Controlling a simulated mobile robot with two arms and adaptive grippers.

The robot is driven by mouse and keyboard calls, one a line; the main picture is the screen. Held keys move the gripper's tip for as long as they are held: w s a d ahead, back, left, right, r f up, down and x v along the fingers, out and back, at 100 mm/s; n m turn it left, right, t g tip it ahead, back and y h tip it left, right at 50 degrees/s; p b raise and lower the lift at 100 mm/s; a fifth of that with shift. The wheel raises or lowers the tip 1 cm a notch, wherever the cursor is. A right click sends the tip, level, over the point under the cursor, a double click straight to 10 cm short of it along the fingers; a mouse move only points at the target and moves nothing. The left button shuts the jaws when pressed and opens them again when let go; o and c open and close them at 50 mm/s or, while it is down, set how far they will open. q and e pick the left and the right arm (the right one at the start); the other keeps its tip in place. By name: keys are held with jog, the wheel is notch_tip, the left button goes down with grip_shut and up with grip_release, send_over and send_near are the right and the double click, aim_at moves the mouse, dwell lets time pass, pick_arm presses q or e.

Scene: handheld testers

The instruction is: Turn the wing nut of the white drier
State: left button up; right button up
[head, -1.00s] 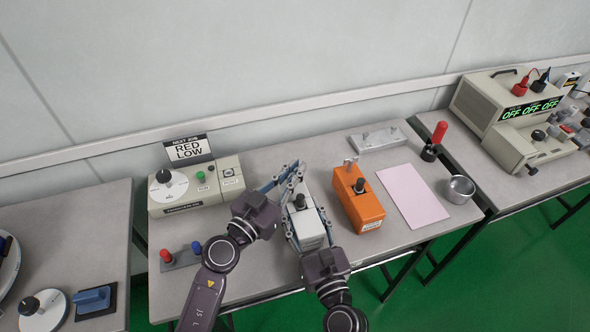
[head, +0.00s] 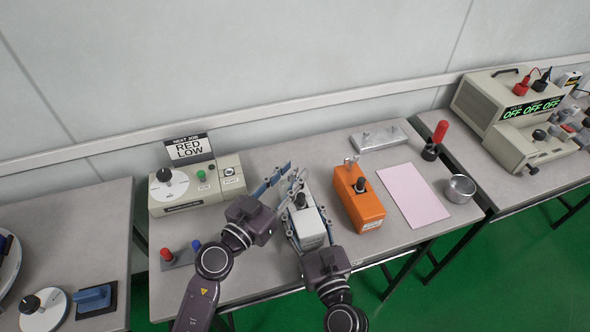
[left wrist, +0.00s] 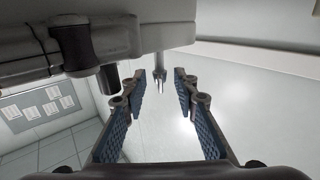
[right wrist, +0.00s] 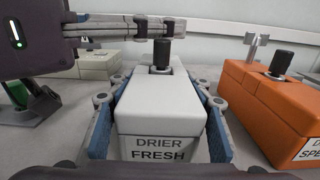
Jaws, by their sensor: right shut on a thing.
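The white drier (head: 310,232) stands on the middle table with a black knob on top; its front label reads "DRIER FRESH" in the right wrist view (right wrist: 160,110). My right gripper (head: 304,210) is shut on its sides. In the left wrist view, a small forked metal piece (left wrist: 160,82), apparently the wing nut, shows beyond and between my left fingertips, apart from both. My left gripper (head: 294,174) is open and empty near the drier's back end; it also shows open in the left wrist view (left wrist: 170,75). In the head view, the wing nut is hidden by left fingers.
An orange drier (head: 362,207) with its own knob and wing nut stands close on the right. A pink sheet (head: 413,195) and metal cup (head: 460,189) lie farther right.

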pick_arm(q)
jog(key=v, duration=1)
jog(key=shift+s+f, duration=0.1)
jog(key=shift+c, duration=0.7)
jog(key=x, duration=1.6)
jog(key=shift+r, duration=0.2)
jog(key=shift+a, duration=0.1)
jog(key=shift+c, duration=0.7)
